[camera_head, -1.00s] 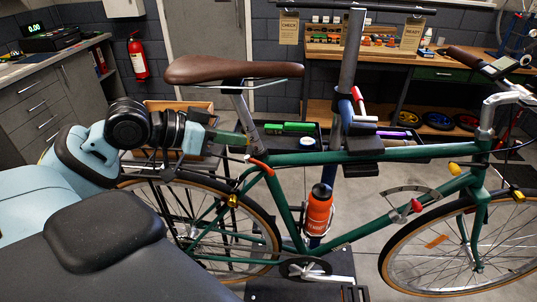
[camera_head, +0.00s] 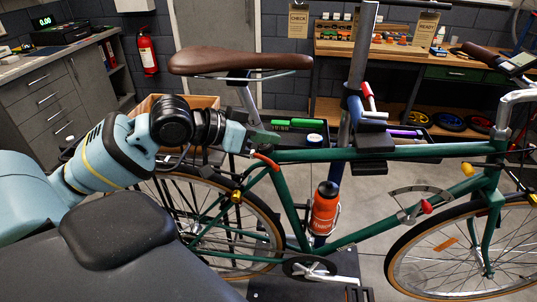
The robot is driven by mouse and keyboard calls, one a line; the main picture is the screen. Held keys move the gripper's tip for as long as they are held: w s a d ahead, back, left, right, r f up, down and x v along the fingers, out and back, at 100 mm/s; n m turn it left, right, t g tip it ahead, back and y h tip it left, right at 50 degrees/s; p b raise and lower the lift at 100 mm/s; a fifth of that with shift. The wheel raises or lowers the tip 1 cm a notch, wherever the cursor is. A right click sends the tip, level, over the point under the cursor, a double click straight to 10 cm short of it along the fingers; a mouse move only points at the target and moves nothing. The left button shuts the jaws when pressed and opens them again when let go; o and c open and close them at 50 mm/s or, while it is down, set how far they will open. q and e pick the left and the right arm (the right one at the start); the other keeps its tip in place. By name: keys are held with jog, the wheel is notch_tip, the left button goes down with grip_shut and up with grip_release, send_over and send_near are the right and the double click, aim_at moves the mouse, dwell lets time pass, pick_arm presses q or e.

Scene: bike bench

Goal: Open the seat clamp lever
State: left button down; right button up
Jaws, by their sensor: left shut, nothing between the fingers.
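The green bike is held up in a stand, with its brown saddle (camera_head: 240,61) on a silver seat post (camera_head: 246,98). The orange-red seat clamp lever (camera_head: 266,160) is at the top of the seat tube, lying along the frame joint. My left gripper (camera_head: 266,138) reaches in from the left, shut and empty. Its fingertips are at the base of the seat post, just above the lever. Whether they touch the lever or the post I cannot tell. The clamp collar is mostly hidden behind the gripper. My right gripper is not in view.
The stand's post and clamp (camera_head: 370,141) grip the top tube to the right. A tool tray (camera_head: 283,141) with a green item sits behind the seat tube. An orange bottle (camera_head: 325,208) is on the frame. The rear wheel (camera_head: 274,236) lies below my arm.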

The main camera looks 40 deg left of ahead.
pick_arm(q)
jog(key=shift+s+d+f, duration=0.15)
jog(key=shift+f, duration=0.85)
jog(key=shift+s+d+f, duration=0.1)
jog(key=shift+d+f, duration=0.05)
jog(key=shift+f, duration=0.85)
